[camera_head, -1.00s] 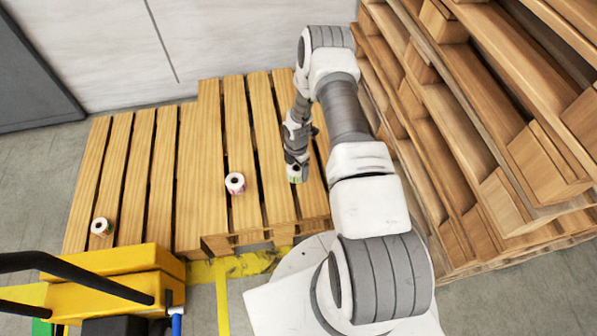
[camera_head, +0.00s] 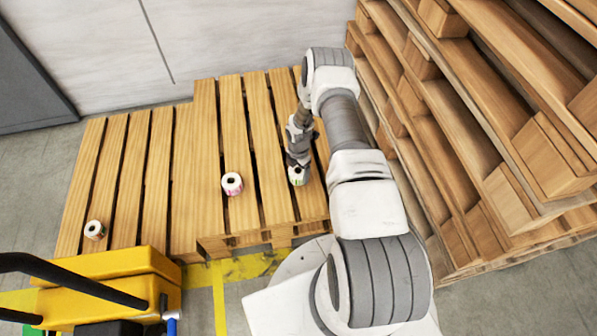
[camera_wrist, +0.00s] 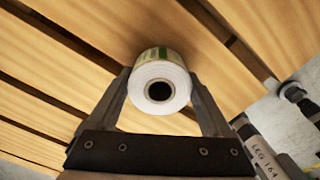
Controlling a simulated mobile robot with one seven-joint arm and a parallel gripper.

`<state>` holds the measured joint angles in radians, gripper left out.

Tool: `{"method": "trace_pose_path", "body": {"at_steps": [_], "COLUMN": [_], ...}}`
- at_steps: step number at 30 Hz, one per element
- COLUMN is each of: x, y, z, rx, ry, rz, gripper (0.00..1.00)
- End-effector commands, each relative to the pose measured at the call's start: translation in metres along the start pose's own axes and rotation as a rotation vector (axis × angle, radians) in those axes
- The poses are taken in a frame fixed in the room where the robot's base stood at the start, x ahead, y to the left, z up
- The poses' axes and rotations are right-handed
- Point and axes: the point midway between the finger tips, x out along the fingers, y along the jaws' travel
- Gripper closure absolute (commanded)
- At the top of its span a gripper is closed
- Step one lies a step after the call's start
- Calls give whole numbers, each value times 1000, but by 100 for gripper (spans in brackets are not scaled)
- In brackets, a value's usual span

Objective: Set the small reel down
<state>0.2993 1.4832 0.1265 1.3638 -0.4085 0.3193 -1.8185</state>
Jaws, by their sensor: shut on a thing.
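The small reel (camera_wrist: 158,82) is a white roll with a dark core hole and a green and yellow label edge. It sits between the two fingers of my gripper (camera_wrist: 160,100) in the wrist view, and the fingers are shut on its sides. In the head view the reel (camera_head: 297,176) shows under my gripper (camera_head: 297,165), over the right part of the wooden pallet (camera_head: 236,120). The pallet slats lie behind the reel in the wrist view; I cannot tell whether it touches them.
A second reel with a pink label (camera_head: 232,184) stands on the pallet to the left of my gripper. Another reel (camera_head: 95,230) stands at the far left. Tall stacked pallets (camera_head: 470,120) rise close on the right. A yellow machine (camera_head: 110,285) is at lower left.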

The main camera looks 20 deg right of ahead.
Motion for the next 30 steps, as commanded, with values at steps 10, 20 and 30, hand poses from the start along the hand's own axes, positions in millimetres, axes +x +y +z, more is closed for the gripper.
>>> {"method": "trace_pose_path", "body": {"at_steps": [10, 20, 30], "x": [0, -44, -109], "y": [0, 1, 0], "z": [0, 1, 0], "rx": [0, 0, 0], "ry": [0, -1, 0], "rz": [0, 2, 0], "gripper": [0, 0, 0]}}
